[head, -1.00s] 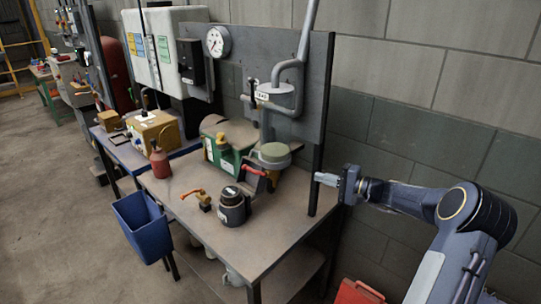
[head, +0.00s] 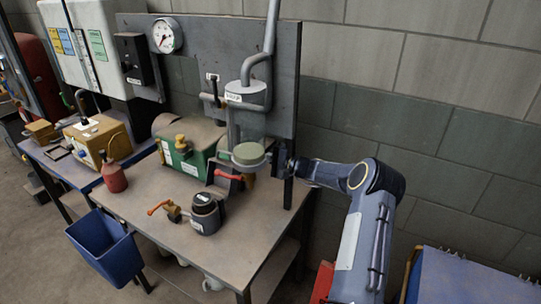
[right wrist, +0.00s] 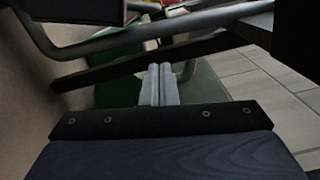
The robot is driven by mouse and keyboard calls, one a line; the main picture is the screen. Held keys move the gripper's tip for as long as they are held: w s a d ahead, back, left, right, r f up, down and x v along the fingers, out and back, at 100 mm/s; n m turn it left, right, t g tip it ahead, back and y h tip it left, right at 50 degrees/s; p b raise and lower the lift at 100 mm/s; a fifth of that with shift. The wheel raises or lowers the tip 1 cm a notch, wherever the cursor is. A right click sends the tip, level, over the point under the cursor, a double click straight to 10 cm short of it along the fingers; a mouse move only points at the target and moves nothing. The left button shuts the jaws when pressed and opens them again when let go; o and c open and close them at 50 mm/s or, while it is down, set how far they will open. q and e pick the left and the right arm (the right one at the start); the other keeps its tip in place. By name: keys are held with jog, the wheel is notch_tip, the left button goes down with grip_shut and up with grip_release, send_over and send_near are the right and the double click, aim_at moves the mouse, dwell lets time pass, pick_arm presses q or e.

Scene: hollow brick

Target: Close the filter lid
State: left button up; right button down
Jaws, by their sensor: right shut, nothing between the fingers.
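A round part with a green-grey top (head: 248,153) and a pale rim sits at the back right of the bench, below the grey canister on the panel. It looks like the filter lid, but I cannot tell its hinge or whether it is seated. My right gripper (head: 271,158) is just right of this round part in the head view, by the panel's right post. Its fingers are together and empty; they also show in the right wrist view (right wrist: 160,85). I cannot tell whether they touch the rim. My left gripper is not in view.
The bench (head: 245,230) holds a green box (head: 187,160), a black-topped jar (head: 205,214), an orange-handled valve (head: 171,210) and a red-handled part (head: 229,177). A grey pipe (head: 271,35) and canister (head: 245,95) hang above. A blue bin (head: 105,247) hangs at the front.

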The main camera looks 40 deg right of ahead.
jog(key=a, duration=0.1)
jog(key=w+a+p, duration=0.1)
jog(key=a, duration=0.1)
jog(key=a+p, duration=0.1)
jog(key=a, duration=0.1)
jog(key=shift+w+r, duration=0.2)
jog(key=shift+r, duration=0.15)
jog(key=a+r+b, duration=0.1)
jog(key=b, duration=0.1)
jog(key=s+a+r+b, duration=0.1)
jog(key=a+b, duration=0.1)
jog(key=shift+s+a+r+b, duration=0.1)
jog(key=shift+s+b, duration=0.1)
jog(key=shift+b, duration=0.15)
